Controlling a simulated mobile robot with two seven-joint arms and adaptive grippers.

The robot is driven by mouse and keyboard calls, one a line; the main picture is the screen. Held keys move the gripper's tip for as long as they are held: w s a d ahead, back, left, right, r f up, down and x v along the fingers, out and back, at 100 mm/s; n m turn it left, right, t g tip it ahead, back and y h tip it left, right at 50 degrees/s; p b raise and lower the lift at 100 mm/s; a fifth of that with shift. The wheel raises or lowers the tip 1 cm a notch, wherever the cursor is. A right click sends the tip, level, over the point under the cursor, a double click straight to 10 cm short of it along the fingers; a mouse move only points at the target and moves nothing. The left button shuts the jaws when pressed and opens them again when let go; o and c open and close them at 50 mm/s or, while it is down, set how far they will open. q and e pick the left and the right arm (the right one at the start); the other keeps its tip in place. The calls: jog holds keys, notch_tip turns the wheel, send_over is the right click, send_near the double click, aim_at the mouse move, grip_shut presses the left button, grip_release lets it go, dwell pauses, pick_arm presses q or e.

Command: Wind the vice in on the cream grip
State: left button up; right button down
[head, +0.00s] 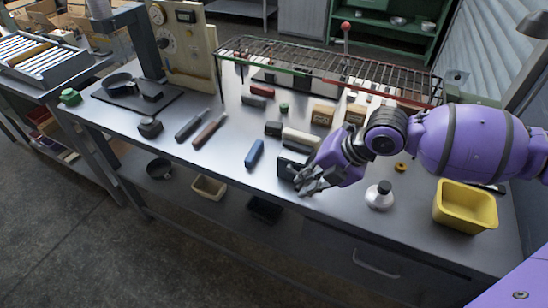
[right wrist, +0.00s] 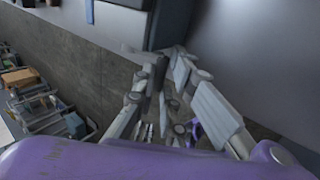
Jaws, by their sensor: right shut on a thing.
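The cream grip (head: 301,137) lies at the middle of the bench, by the dark vice (head: 291,158). I cannot tell whether the jaws touch it. My right gripper (head: 303,183) is at the near side of the vice, close to the bench's front edge. In the right wrist view its fingers (right wrist: 160,88) are closed in on a small dark part, which looks like the vice's handle. The fingers and hand hide most of that part. My left gripper is not in view.
A wire rack (head: 330,68) spans the back of the bench. A blue block (head: 254,154) lies left of the vice. A white-based, dark-topped piece (head: 379,196) and a yellow bin (head: 465,206) stand to the right. The bench front left of the blue block is clear.

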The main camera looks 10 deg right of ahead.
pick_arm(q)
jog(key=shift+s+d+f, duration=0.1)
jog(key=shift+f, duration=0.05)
pick_arm(e)
jog(key=shift+f+y, duration=0.1)
jog(key=shift+y, duration=0.2)
jog(key=c, duration=1.8)
grip_release()
jog(key=shift+w+a, duration=0.1)
jog(key=shift+c, duration=0.2)
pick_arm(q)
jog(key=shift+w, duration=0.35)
pick_arm(e)
jog(key=v, duration=1.2)
jog(key=shift+s, duration=0.25)
